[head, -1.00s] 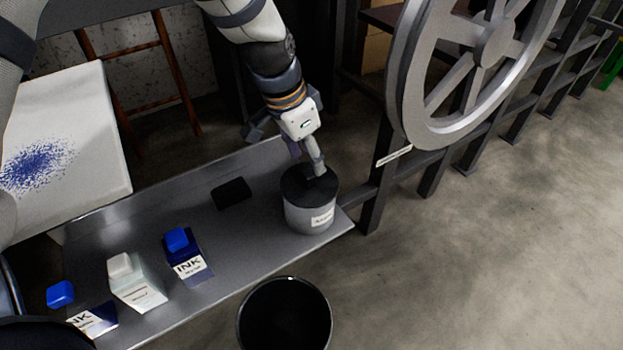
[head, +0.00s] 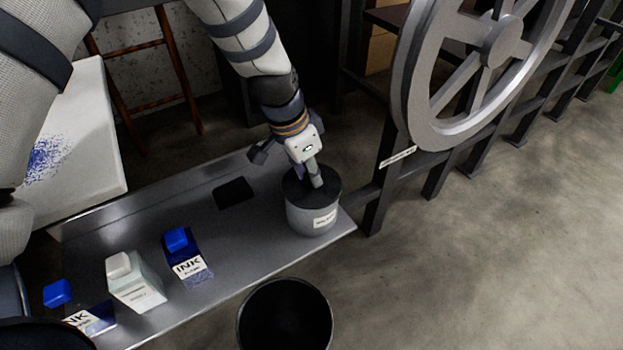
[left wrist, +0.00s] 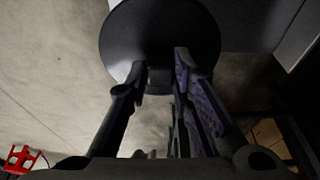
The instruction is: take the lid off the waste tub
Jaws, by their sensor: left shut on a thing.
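The waste tub (head: 300,220) is a grey round pot with a white label, upright near the right end of the metal bench. Its dark round lid (head: 296,194) sits on top and looks level. My left gripper (head: 315,178) reaches down onto the middle of the lid. In the left wrist view the lid (left wrist: 160,28) is a dark disc, and the left fingers (left wrist: 160,75) are shut on its knob (left wrist: 160,82). The fingers partly hide the knob. My right gripper is out of view.
The bench (head: 235,250) also holds a black pad (head: 234,193), a blue-capped ink bottle (head: 187,260), a white bottle (head: 135,283) and another ink bottle (head: 90,318). An open black bin (head: 285,318) stands before it. A large wheel (head: 412,100) is at right.

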